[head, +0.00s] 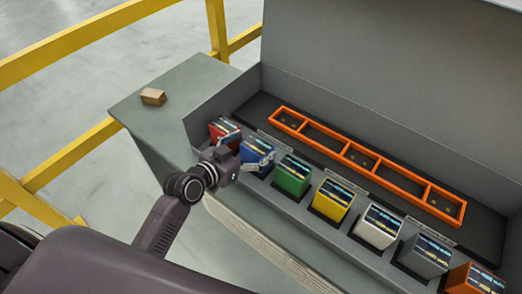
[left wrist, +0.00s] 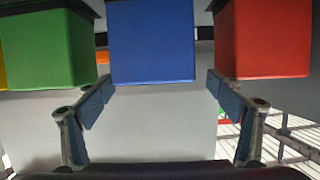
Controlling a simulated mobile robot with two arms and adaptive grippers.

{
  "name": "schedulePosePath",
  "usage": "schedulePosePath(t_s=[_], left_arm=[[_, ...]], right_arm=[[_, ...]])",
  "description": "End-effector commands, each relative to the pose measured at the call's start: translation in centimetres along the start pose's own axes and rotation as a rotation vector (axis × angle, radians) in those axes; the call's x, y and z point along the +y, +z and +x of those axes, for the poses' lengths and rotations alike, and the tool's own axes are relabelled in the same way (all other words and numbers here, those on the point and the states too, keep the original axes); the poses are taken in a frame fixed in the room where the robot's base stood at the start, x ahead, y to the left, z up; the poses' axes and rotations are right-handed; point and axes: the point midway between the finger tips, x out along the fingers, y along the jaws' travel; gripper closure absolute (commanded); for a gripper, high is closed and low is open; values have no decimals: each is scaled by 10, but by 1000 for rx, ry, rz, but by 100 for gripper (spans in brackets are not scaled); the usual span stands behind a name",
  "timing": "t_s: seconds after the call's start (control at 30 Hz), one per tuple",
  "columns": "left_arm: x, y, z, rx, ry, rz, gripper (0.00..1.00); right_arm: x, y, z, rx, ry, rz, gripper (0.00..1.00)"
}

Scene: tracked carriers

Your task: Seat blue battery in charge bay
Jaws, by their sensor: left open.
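The blue battery (head: 259,147) stands in the front row between the red battery (head: 223,130) and the green battery (head: 293,176). My left gripper (head: 245,152) is at its near side and partly covers it. In the left wrist view the blue battery (left wrist: 153,42) is centred between the open fingertips of my left gripper (left wrist: 161,86), with a gap on each side and nothing held. The orange charge-bay frame (head: 347,150), divided into several compartments, lies behind the row. Which bay is meant cannot be told. My right gripper is out of view.
Yellow (head: 334,200), white (head: 378,226), grey (head: 425,255) and orange (head: 473,280) batteries continue the row rightward. A small brown block (head: 153,97) lies on the bench's left end. A tall grey panel (head: 390,75) rises behind the frame. Yellow railings (head: 90,29) stand left.

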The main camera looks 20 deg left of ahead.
Motion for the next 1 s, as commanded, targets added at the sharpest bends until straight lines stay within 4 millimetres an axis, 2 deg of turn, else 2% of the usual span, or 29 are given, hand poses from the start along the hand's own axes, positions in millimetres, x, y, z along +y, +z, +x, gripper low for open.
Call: schedulePosePath(t_s=[0.1, 0.23, 0.6, 0.9, 1.0], left_arm=[[1, -2, 14, 2, 0, -4, 15], [2, -1, 25, 0, 1, -4, 15], [6, 3, 68, 0, 1, -3, 15], [6, 4, 71, -1, 0, -1, 15], [6, 4, 71, -1, 0, -1, 26]], right_arm=[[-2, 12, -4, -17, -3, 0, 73], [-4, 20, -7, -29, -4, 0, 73], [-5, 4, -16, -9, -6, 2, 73], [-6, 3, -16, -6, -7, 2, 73], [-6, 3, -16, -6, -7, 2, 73]])
